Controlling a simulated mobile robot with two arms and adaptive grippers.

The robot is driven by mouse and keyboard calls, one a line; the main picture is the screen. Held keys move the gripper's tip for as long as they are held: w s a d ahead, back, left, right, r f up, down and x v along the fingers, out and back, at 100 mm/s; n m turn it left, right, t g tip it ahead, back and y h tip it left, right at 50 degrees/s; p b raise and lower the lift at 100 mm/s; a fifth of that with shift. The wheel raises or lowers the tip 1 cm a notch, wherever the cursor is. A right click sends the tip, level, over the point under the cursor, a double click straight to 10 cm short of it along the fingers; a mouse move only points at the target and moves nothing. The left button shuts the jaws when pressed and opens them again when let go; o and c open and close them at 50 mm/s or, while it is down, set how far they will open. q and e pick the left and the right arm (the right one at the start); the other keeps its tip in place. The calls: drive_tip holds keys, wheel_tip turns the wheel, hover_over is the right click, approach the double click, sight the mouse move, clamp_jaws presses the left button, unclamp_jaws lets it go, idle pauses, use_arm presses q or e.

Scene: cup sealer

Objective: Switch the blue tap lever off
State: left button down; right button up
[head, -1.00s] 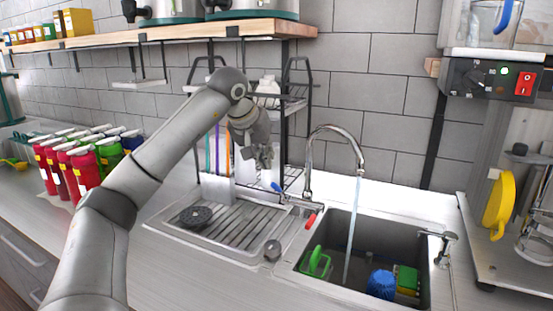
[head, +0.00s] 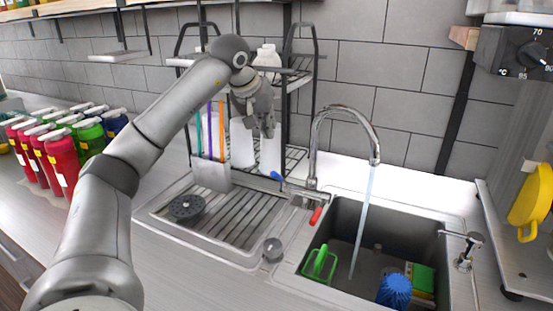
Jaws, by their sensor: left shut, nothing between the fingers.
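The blue tap lever (head: 277,177) sticks out to the left from the base of the chrome tap (head: 316,160). A red lever (head: 315,216) points toward the front of the same base. Water (head: 364,215) runs from the spout into the sink. My left gripper (head: 267,132) is shut and empty, pointing down. In the picture it is a little above the blue lever, apart from it, in front of the dish rack. My right gripper is not in view.
The sink (head: 338,212) holds a green-handled brush (head: 319,263), a blue scrubber (head: 394,290) and a green sponge (head: 423,278). A black rack (head: 297,100) with white bottles stands behind my gripper. Red and green bottles (head: 62,156) stand at left. A soap dispenser (head: 468,245) is right of the sink.

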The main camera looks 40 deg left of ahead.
use_arm(q)
drive_tip(key=w+f, duration=0.1)
drive_tip(key=f, duration=0.2)
drive_tip(key=f+p, duration=0.1)
drive_tip(key=f, duration=0.2)
drive_tip(key=w+f, duration=0.1)
drive_tip(key=f, duration=0.3)
drive_tip(key=shift+w+d, duration=0.15)
drive_tip(key=shift+w, duration=0.15)
drive_tip(key=shift+f, duration=0.2)
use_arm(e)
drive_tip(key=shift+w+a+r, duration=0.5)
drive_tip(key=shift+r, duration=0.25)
use_arm(q)
drive_tip(key=shift+w, duration=0.1)
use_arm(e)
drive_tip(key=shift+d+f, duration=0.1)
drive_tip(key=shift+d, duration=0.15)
